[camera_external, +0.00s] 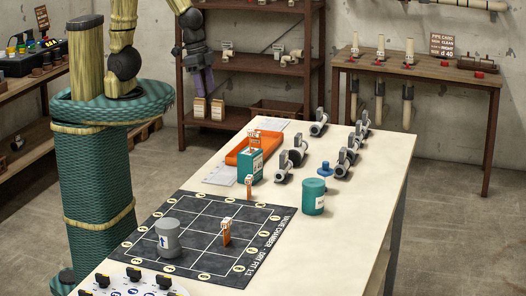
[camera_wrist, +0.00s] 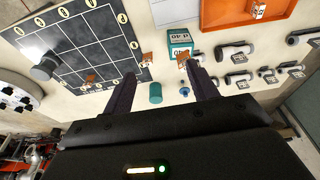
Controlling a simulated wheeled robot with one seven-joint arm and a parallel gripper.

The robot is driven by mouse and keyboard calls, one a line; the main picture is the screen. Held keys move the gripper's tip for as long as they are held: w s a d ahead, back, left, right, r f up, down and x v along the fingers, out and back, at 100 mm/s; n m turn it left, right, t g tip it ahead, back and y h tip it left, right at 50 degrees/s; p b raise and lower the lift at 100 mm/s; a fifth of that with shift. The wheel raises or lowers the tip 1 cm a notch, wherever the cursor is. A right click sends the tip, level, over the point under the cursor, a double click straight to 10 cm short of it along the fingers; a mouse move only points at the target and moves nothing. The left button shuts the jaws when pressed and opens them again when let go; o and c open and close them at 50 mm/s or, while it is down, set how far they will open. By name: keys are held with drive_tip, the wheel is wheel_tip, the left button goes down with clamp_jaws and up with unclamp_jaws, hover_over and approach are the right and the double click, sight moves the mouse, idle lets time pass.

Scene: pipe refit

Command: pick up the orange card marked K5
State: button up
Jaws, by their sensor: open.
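Several small orange cards are in view, and their marks are too small to read, so I cannot tell which is K5. One card (camera_external: 227,236) stands on the dark grid mat (camera_external: 197,203). Another card (camera_external: 249,187) stands by the mat's far corner. My gripper (camera_external: 200,84) is open and empty, high above the table's far end and apart from all cards.
A grey cylinder (camera_external: 167,239) stands on the mat. A teal cylinder (camera_external: 314,196), a blue part (camera_external: 326,169) and several pipe fittings (camera_external: 297,150) stand on the table's right side. An orange tray (camera_external: 238,151) lies behind the teal box. The table's right front (camera_external: 333,238) is clear.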

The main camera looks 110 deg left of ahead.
drive_tip(key=s+a+f+m+g+y+b, duration=0.1)
drive_tip(key=s+a+f+m+g+y, duration=0.2)
drive_tip(key=s+f+m+g+y, duration=0.55)
drive_tip(key=w+d+f+m+t+y+b, duration=0.1)
drive_tip(key=w+d+f+m+t+y, duration=0.2)
drive_tip(key=m+t, duration=0.45)
drive_tip(key=w+f+m+t+y, duration=0.3)
drive_tip(key=f+m+t+y, duration=0.15)
drive_tip(key=m+t, duration=0.35)
drive_tip(key=d+f+m+t+h, duration=0.2)
drive_tip(key=d+f+m+h, duration=0.1)
drive_tip(key=h, duration=0.2)
drive_tip(key=w+d+f+m+t+h, duration=0.1)
drive_tip(key=d+f+m+t+h, duration=0.2)
drive_tip(key=m+h, duration=0.1)
drive_tip(key=d+f+m+t+h, duration=0.3)
drive_tip(key=m+h, duration=0.1)
drive_tip(key=h, duration=0.1)
drive_tip(key=shift+w+f+h+b, duration=0.1)
drive_tip(key=shift+w+h+b, duration=0.15)
drive_tip(key=shift+h+b, duration=0.15)
